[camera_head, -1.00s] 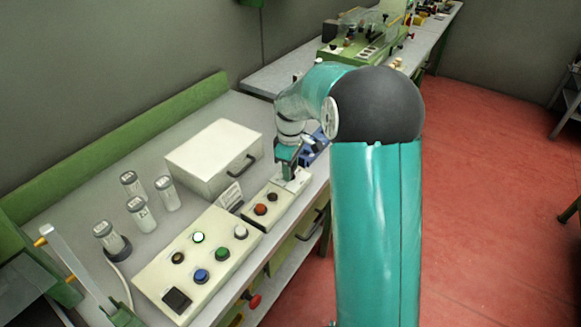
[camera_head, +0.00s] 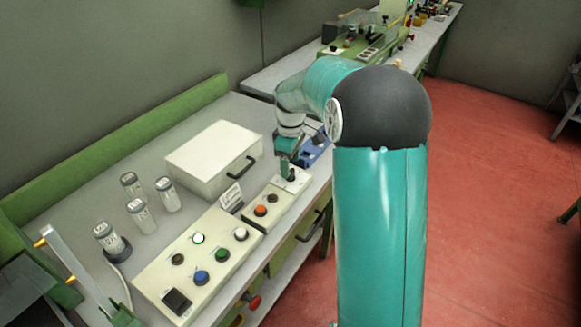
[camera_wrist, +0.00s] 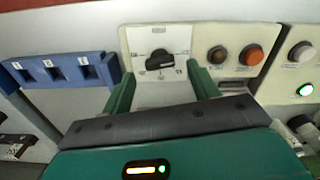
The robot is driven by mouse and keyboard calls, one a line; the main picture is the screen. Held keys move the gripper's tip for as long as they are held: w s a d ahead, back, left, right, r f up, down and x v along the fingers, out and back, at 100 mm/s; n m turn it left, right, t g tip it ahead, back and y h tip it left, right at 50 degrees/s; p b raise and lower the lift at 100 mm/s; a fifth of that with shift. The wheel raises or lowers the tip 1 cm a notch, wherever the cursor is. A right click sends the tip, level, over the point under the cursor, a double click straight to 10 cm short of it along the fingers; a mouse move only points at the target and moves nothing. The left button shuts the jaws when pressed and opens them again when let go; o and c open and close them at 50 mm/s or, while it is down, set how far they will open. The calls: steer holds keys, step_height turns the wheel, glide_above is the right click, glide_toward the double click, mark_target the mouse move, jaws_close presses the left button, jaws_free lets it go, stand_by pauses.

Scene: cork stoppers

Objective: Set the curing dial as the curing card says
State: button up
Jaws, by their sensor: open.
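The curing dial (camera_wrist: 160,62) is a black knob on a white plate with small markings, too small to read. Its bar lies nearly level in the wrist view, with the right end a little higher. My gripper (camera_wrist: 163,90) is open and empty, its two green fingers apart, below the dial in the wrist view and not around it. In the head view my gripper (camera_head: 289,160) hangs just above the dial (camera_head: 291,176). A small upright white card (camera_head: 231,196) stands behind the button panels; its writing is unreadable, so I cannot tell whether it is the curing card.
Beside the dial are a lit orange button (camera_wrist: 251,55) and a dark brown one (camera_wrist: 217,55). A blue slotted block (camera_wrist: 60,70) lies on the other side. A larger button panel (camera_head: 198,262), a white box (camera_head: 213,157) and several labelled jars (camera_head: 140,213) occupy the bench.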

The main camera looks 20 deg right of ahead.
mark_target(291, 172)
step_height(291, 172, up, 11)
stand_by(0.3)
stand_by(0.5)
